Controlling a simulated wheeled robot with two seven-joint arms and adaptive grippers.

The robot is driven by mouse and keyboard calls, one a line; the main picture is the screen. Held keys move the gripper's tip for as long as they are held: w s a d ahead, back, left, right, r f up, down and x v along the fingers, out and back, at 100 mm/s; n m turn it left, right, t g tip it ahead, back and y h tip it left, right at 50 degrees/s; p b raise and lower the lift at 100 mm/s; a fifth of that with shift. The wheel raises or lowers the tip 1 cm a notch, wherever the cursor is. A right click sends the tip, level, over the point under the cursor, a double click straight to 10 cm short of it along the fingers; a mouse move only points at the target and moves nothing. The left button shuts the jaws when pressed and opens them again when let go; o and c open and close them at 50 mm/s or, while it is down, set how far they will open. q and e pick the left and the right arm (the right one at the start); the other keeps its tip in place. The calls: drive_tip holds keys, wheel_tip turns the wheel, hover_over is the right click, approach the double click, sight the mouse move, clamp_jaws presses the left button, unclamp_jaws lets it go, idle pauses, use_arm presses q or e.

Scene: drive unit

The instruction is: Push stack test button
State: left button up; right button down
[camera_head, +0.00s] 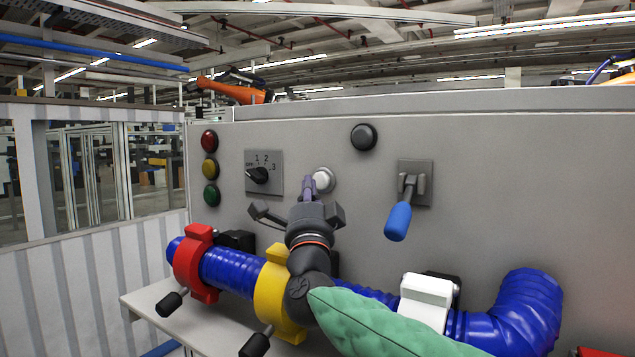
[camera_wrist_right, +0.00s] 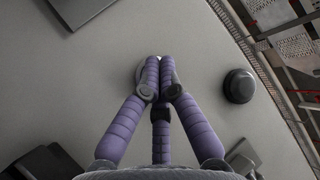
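A round white button (camera_head: 323,180) in a pale ring sits on the grey panel (camera_head: 480,160). A black round button (camera_head: 364,137) is higher and to the right; it also shows in the right wrist view (camera_wrist_right: 239,86). No label tells which one is the stack test button. My right gripper (camera_head: 308,188) is at the white button, its purple fingers pressed together and empty. In the right wrist view the fingertips (camera_wrist_right: 160,62) cover most of the white button (camera_wrist_right: 139,71); I cannot tell whether they touch it. My left gripper is not in view.
Red, yellow and green lamps (camera_head: 210,169) and a rotary switch (camera_head: 258,175) are to the left. A blue-handled lever (camera_head: 398,221) sticks out at the right. Below runs a blue hose (camera_head: 228,270) with red, yellow and white clamps.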

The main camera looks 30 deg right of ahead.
idle(0.4)
drive_tip(key=shift+w+d+b, duration=0.25)
drive_tip(key=shift+d+b, duration=0.1)
drive_tip(key=shift+d, duration=0.05)
drive_tip(key=shift+w+d, duration=0.15)
drive_tip(key=shift+d, duration=0.2)
idle(0.8)
drive_tip(key=shift+s+a+b, duration=0.35)
drive_tip(key=shift+s+a, duration=0.1)
drive_tip(key=shift+a, duration=0.3)
drive_tip(key=shift+a, duration=0.1)
drive_tip(key=shift+s+a, duration=0.5)
drive_tip(key=shift+a, duration=0.35)
drive_tip(key=shift+s+a, duration=0.5)
drive_tip(key=shift+a, duration=0.3)
drive_tip(key=shift+s+a, duration=0.5)
drive_tip(key=shift+a, duration=0.35)
